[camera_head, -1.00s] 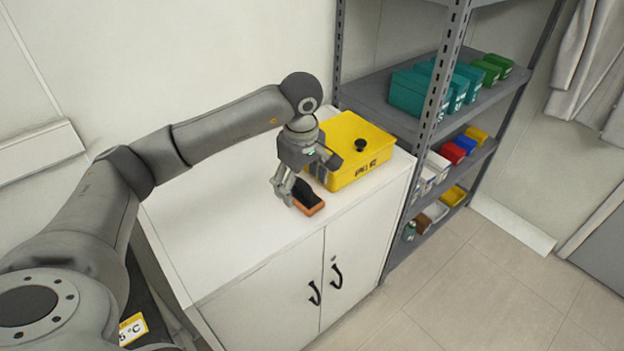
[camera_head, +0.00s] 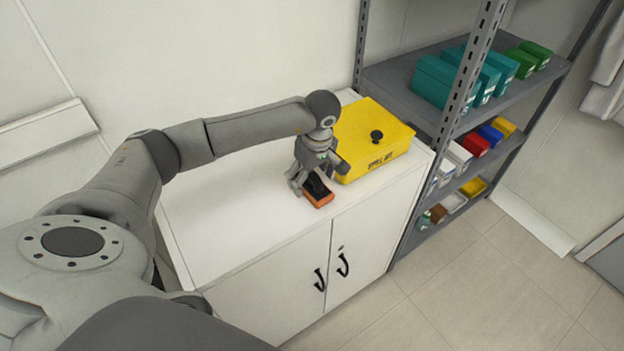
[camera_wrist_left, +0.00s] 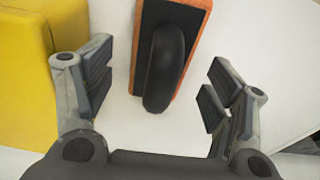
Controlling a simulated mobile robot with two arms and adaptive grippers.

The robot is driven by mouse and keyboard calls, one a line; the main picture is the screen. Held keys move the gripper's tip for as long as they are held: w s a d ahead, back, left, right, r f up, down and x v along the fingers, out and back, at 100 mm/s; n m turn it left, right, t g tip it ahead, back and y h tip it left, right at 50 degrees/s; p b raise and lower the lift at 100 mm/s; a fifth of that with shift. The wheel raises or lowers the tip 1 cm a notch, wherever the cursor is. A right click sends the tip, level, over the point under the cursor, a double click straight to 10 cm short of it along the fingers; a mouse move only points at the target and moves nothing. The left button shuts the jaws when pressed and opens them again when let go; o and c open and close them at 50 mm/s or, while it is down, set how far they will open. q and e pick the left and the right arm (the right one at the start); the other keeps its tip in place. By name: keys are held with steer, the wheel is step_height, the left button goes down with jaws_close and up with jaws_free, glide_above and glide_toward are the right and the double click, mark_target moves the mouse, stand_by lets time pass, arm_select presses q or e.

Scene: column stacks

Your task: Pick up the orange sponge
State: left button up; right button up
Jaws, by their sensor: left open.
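The orange sponge (camera_head: 319,199) is a flat orange block with a black top and a black handle. It lies on the white cabinet top near its front edge, in front of the yellow box. In the left wrist view the sponge (camera_wrist_left: 188,28) sits ahead of the fingers, its black handle pointing in between them. My left gripper (camera_head: 306,188) is open beside and just above the sponge; in the left wrist view the open fingers (camera_wrist_left: 158,88) stand apart on both sides of the handle, with gaps. My right gripper is not seen.
The yellow lidded box (camera_head: 372,140) stands right behind the sponge, close to my left gripper. A grey metal shelf (camera_head: 395,85) with teal boxes (camera_head: 440,82) stands to the right. The left part of the cabinet top (camera_head: 225,215) is clear.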

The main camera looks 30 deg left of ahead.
arm_select(q)
steer(key=shift+a+f, duration=0.1)
steer(key=shift+f, duration=0.45)
steer(key=shift+a+f, duration=0.1)
steer(key=shift+f, duration=0.2)
steer(key=shift+w+f, duration=0.1)
steer(key=shift+f, duration=0.05)
steer(key=shift+c, duration=1.3)
steer(key=c, duration=0.9)
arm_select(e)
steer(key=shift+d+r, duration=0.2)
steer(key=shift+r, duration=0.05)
